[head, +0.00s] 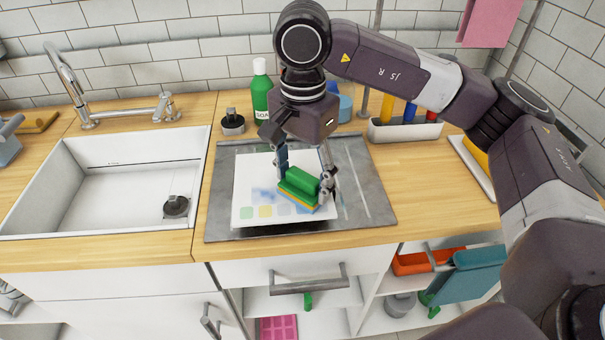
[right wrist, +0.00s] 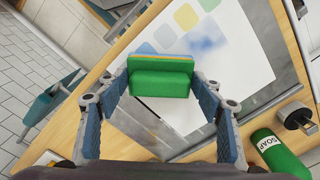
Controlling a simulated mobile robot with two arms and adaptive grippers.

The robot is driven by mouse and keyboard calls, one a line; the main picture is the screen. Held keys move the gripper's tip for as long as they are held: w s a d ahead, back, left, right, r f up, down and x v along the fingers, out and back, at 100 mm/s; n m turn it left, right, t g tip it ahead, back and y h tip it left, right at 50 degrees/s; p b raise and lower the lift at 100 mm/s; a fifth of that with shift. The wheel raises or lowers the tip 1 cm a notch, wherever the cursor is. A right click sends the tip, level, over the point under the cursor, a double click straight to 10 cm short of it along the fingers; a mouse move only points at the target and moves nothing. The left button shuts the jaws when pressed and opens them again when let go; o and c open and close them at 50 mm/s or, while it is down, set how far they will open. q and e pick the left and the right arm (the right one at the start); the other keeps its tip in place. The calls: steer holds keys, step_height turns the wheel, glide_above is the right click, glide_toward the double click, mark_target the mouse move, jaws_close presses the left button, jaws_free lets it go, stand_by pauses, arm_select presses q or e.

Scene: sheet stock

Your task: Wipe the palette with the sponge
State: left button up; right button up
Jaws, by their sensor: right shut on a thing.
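The white palette (head: 246,213) lies on a grey board (head: 352,172) on the wooden counter. It carries several pale colour patches and a smeared blue stain; the stain also shows in the right wrist view. My right gripper (head: 307,184) is shut on the green and yellow sponge (head: 300,187), holding it over the front right part of the palette. In the right wrist view the sponge (right wrist: 160,78) sits between the fingertips, with the palette (right wrist: 235,85) right under or against it; I cannot tell if they touch. My left gripper is not in view.
A white sink (head: 120,185) with a tap is on the left. Behind the board stand a green soap bottle (head: 261,90) and a small black-topped container (head: 232,123). A white holder (head: 405,131) stands at the back right.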

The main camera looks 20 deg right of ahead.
mark_target(275, 188)
steer(key=shift+w+a, duration=0.35)
steer(key=shift+a, duration=0.95)
steer(key=shift+w+a, duration=0.4)
steer(key=shift+a, duration=0.85)
steer(key=shift+w+a, duration=0.35)
steer(key=shift+a, duration=0.95)
steer(key=shift+w+d, duration=0.3)
steer(key=shift+d, duration=0.25)
steer(key=shift+w+d+b, duration=0.2)
steer(key=shift+w+d, duration=0.05)
steer(key=shift+d, duration=0.35)
steer(key=shift+w+d+b, duration=0.15)
steer(key=shift+w+d, duration=0.1)
steer(key=shift+d, duration=0.3)
steer(key=shift+w+d, duration=0.4)
steer(key=shift+d, duration=0.45)
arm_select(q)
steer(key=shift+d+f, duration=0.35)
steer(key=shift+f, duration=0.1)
